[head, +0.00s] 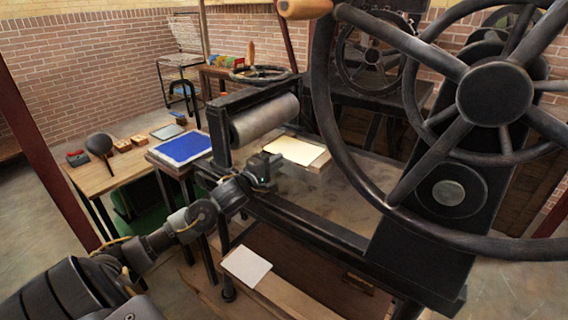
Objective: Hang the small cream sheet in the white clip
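A small pale sheet (246,266) lies flat on a wooden plank low in front of the press. A larger cream sheet (296,150) lies on a board on the far side of the press bed. I cannot tell for sure which is the task's sheet. My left gripper (263,168) is over the press bed, below the roller and just in front of the larger cream sheet; it is apart from the small pale sheet. Its fingers are small and dark, and I cannot tell whether they are open. I cannot make out a white clip. My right gripper is not in view.
The black press with its metal roller (265,120) and big spoked wheel (494,94) fills the middle and right. A blue pad (182,149) lies on a small table at left. A wooden table (112,178) holds a dark round-headed tool and small blocks. Open floor shows far left.

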